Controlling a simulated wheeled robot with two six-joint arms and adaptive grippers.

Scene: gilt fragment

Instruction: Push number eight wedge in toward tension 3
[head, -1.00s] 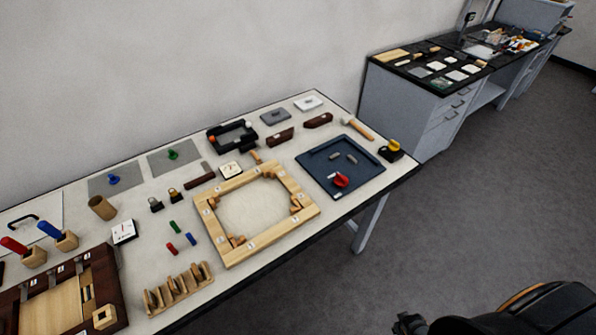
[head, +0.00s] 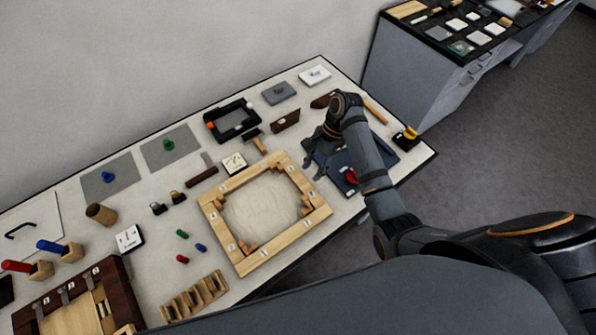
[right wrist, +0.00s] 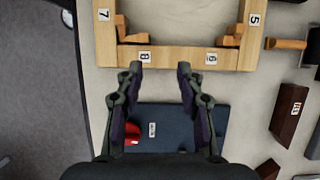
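The light wooden frame (head: 235,262) lies on the table, with numbered labels and small wedges at its inner corners. In the right wrist view the label 8 (right wrist: 145,56) is on the frame's near bar, left of another numbered label. A small wooden wedge (right wrist: 137,38) sits inside the corner by 8. A dial (head: 234,163) lies behind the frame; its reading is too small to tell. My right gripper (right wrist: 160,68) is open and empty, its fingertips near that bar. My left gripper is not in view.
The blue tray (right wrist: 175,115) holds a red object (right wrist: 132,132). Dark red blocks (right wrist: 287,112) and a mallet (right wrist: 287,44) lie to the right in the wrist view. A slotted wooden rack (head: 195,296) stands at the table's front edge.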

